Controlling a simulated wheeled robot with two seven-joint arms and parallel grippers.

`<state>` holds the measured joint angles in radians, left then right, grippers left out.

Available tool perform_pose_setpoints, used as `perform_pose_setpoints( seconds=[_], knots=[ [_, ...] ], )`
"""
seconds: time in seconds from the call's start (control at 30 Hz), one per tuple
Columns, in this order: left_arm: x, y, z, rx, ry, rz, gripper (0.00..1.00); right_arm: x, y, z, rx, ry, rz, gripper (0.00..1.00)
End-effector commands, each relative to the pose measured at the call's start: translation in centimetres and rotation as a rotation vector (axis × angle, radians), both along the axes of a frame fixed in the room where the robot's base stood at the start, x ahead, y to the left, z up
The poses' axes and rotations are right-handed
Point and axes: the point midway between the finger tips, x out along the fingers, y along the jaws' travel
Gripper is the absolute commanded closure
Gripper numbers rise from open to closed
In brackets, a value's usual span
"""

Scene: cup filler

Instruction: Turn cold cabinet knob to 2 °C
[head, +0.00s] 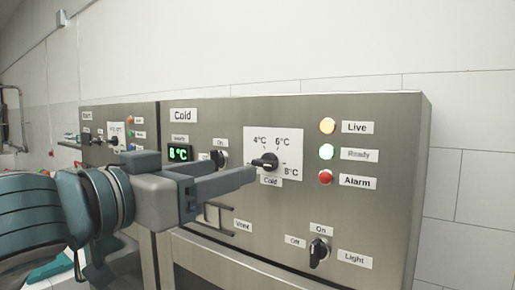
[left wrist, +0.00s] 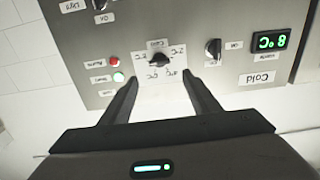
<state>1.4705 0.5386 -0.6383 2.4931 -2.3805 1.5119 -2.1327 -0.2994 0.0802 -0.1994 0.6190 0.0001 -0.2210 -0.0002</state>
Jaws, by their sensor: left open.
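The Cold cabinet's black temperature knob (head: 265,162) sits on a white dial plate (head: 290,142) marked 4, 6 and 8 °C; the 2 °C mark is hidden behind my finger in the head view. I cannot tell which mark the knob points at. The green display (head: 180,153) seems to read 8 °C. My left gripper (head: 248,176) is open in front of the dial. In the left wrist view its fingertips (left wrist: 160,78) stand either side of the knob (left wrist: 159,59), just short of it, with nothing between them. My right gripper is not in view.
An On knob (head: 219,158) is left of the dial. A Light knob (head: 319,252) is lower right, and a Vent control (head: 211,215) is below my gripper.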

Motion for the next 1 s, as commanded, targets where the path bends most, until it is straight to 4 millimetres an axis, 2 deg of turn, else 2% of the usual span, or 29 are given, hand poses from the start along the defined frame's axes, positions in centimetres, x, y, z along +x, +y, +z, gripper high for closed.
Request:
perform_pose_setpoints(
  seconds=[0.03, 0.13, 0.4, 0.6, 0.8, 1.0],
  knots=[
    [0.3, -0.3, 0.4, 0.002, 0.004, -0.002, 0.44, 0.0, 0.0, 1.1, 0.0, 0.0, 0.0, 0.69],
    [0.9, -0.8, 0.4, 0.002, 0.004, -0.002, 0.44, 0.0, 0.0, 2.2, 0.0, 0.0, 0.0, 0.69],
    [4.7, -3.6, 0.2, 0.0, 0.006, -0.003, 0.44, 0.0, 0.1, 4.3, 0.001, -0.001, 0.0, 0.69],
    [6.9, -5.1, 0.2, 0.0, 0.003, -0.001, 0.44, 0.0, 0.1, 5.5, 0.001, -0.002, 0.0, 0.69],
    [7.9, -5.8, 0.0, 0.001, 0.002, -0.001, 0.44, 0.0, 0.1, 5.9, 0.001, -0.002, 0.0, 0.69],
    [8.0, -5.9, -0.1, 0.001, -0.001, -0.001, 0.44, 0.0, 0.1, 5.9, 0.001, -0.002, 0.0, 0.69]
  ],
)
